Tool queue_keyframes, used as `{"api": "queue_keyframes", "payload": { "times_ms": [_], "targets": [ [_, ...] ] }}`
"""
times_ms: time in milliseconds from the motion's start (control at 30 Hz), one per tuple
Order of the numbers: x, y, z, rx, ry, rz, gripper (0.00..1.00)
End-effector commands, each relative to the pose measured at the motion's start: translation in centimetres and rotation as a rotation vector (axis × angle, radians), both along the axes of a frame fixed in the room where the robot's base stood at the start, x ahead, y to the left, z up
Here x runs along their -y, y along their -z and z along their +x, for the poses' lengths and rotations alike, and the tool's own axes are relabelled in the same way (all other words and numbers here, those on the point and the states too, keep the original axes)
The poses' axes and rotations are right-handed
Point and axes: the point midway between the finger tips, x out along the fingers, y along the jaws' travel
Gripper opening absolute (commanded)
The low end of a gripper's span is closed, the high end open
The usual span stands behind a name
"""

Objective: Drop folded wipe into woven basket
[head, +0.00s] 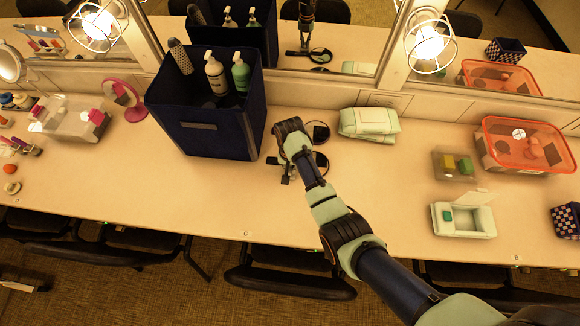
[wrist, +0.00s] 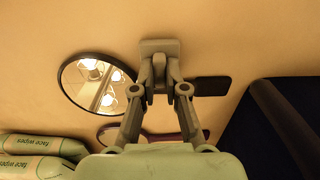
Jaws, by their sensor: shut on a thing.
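My gripper (wrist: 160,72) is shut on the handle (wrist: 212,87) of a round black-rimmed hand mirror (wrist: 92,84), at the middle of the counter. The fingers hide part of the handle. In the head view my gripper (head: 285,172) is low beside this mirror (head: 320,162). A blue-and-white checkered basket (head: 567,222), seemingly the woven one, stands at the right edge, partly cut off. I cannot make out a folded wipe for sure. An open pale green box (head: 463,219) with a small green piece (head: 447,215) stands to the right.
A tall navy bin (head: 212,130) with pump bottles stands close left of my gripper. A second mirror (head: 317,132) lies behind. Face wipes packs (head: 369,122) lie to the right. An orange-rimmed tub (head: 525,146) and small clear tray (head: 455,164) stand farther right. The wall mirror doubles things.

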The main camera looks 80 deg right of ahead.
Motion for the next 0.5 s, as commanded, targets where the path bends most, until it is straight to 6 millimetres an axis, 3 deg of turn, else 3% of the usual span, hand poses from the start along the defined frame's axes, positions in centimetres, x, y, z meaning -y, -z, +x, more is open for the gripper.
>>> {"api": "queue_keyframes", "payload": {
  "times_ms": [367, 400, 500],
  "targets": [
    [0.04, 0.58, 0.02, 0.001, 0.0, -0.002, 0.0],
    [0.05, 0.5, 0.03, 0.001, 0.0, -0.002, 0.17],
    [0.04, 0.48, 0.02, 0.001, 0.0, -0.002, 0.34]
  ]
}}
